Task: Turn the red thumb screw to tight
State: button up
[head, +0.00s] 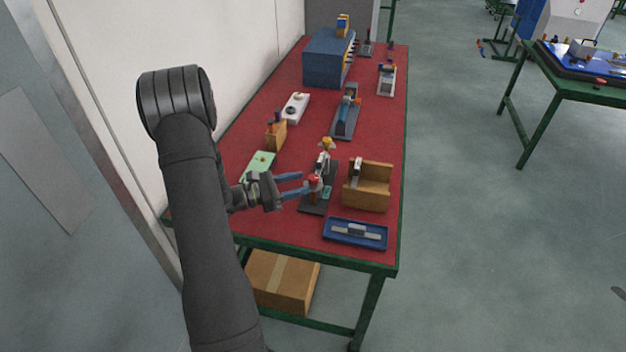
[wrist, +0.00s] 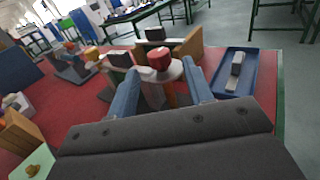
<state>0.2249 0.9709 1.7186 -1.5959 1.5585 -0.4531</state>
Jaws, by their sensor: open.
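The red thumb screw (head: 314,180) is on a small upright fixture with a dark base (head: 316,206) near the front of the red table. In the wrist view the red screw head (wrist: 160,57) stands between and just beyond my two blue fingers. My gripper (head: 306,183) is open, with its fingers pointing right toward the screw in the head view. In the wrist view my gripper (wrist: 165,88) shows a wide gap between its fingertips. I cannot tell whether either finger touches the screw. The screw's lower part is partly hidden.
A wooden holder (head: 368,190) stands right of the fixture, and a blue tray (head: 343,240) lies in front of it. A green plate (head: 259,164) and a wooden block (head: 278,138) are to the left. Other fixtures and a blue box (head: 325,60) stand farther back.

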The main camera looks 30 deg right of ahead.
aim_at(313, 180)
jog(key=shift+s+d, duration=0.25)
jog(key=shift+d, duration=1)
jog(key=shift+s+d, duration=0.2)
jog(key=shift+d, duration=1)
jog(key=c, duration=1)
